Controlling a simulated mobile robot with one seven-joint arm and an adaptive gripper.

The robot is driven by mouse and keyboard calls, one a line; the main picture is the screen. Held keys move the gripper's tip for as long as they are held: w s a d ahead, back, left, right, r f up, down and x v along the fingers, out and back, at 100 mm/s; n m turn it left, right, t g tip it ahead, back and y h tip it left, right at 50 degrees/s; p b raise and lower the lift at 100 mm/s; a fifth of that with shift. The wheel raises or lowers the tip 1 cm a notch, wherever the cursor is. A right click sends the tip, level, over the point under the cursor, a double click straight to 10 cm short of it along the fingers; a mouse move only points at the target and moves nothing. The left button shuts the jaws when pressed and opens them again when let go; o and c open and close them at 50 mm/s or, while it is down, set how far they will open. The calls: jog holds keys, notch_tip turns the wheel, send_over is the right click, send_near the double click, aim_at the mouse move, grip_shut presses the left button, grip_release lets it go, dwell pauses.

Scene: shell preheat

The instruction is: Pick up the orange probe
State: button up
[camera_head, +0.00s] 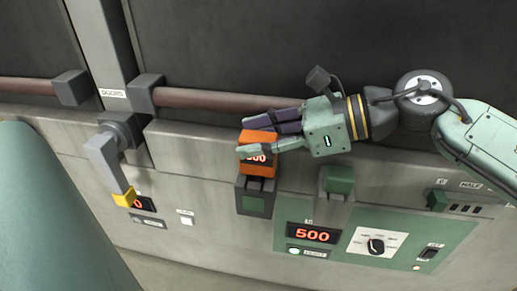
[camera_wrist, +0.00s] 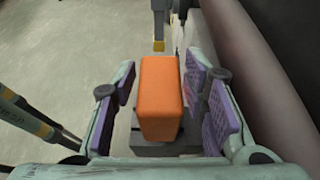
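The orange probe (camera_head: 260,168) is a block with a dark display showing red digits, partly hidden by a finger. It sits upright on a dark grey holder (camera_head: 242,191) with a green square on the front panel. My gripper (camera_head: 250,137) reaches in from the right, with its fingers on either side of the probe. In the wrist view the orange probe (camera_wrist: 160,97) stands between the purple pads of my gripper (camera_wrist: 160,72).
A grey lever with a yellow end (camera_head: 124,198) juts out left of the holder. A brownish rail (camera_head: 215,100) runs just behind the gripper. A second holder with a green block (camera_head: 339,180) and a green control panel (camera_head: 345,240) lie to the right.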

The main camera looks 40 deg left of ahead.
grip_shut()
dwell(0.5)
jog(key=shift+r+b, duration=0.1)
jog(key=shift+b, duration=0.2)
